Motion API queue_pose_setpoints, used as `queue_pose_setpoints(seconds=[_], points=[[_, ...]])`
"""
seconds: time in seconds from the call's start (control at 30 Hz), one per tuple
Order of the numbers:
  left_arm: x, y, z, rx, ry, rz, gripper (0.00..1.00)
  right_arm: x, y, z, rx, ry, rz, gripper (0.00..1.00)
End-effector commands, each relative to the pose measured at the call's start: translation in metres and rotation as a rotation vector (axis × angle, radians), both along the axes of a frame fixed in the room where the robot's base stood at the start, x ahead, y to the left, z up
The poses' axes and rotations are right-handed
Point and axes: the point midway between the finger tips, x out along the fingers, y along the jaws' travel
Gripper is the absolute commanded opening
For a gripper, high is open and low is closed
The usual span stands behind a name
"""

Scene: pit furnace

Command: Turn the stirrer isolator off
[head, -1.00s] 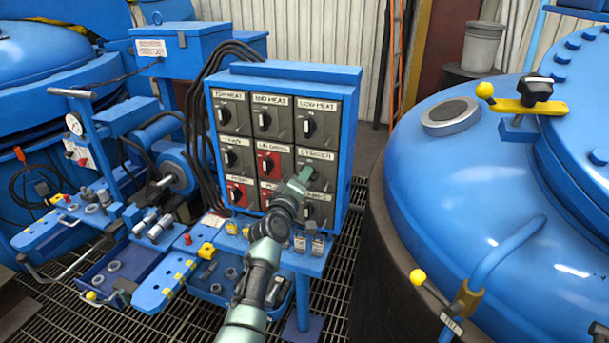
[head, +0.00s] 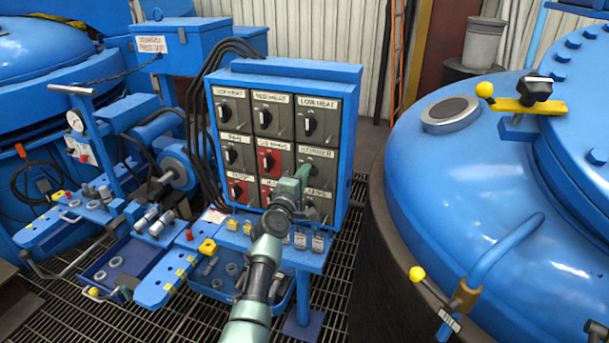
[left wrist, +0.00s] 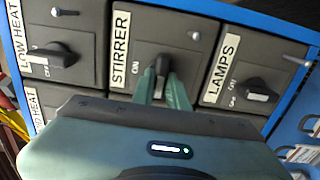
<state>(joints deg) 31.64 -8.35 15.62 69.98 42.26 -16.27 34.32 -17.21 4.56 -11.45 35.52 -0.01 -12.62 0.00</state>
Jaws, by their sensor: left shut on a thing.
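The stirrer isolator (head: 322,164) is a dark grey box in the right column, middle row, of the blue-framed switch panel. In the left wrist view its labelled face (left wrist: 190,45) has a black rotary handle (left wrist: 161,66) beside a printed ON mark. My left gripper (left wrist: 163,82) is shut on this handle, one green finger each side. The handle lies crosswise to those of its LOW HEAT and LAMPS neighbours. In the head view my left gripper (head: 303,173) hides the handle. My right gripper is not in view.
The low heat (left wrist: 55,55) and lamps (left wrist: 250,88) isolators flank the stirrer closely. A large blue vessel (head: 450,190) stands to the right, and a blue bench with small parts (head: 160,285) to the left.

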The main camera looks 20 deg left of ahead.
Motion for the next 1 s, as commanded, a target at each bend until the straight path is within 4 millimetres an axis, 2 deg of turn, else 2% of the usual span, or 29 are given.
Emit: queue_pose_setpoints(seconds=[0.27, 0.3, 0.33, 0.37, 0.73, 1.0], points=[[0.000, 0.000, -0.002, -0.006, 0.002, 0.000, 0.00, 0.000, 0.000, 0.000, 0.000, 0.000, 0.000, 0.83], [0.000, 0.000, -0.001, -0.006, 0.002, 0.000, 0.26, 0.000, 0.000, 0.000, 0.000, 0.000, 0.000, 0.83], [0.000, 0.000, -0.001, -0.005, 0.002, 0.000, 0.34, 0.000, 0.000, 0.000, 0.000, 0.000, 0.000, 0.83], [0.000, 0.000, -0.001, -0.005, 0.002, 0.000, 0.36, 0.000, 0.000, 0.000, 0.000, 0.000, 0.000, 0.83], [-0.005, 0.000, 0.001, -0.002, 0.002, 0.000, 0.36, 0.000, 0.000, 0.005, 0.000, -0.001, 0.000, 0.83], [-0.049, 0.002, 0.002, -0.002, 0.004, 0.001, 0.36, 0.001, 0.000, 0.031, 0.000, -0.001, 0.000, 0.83]])
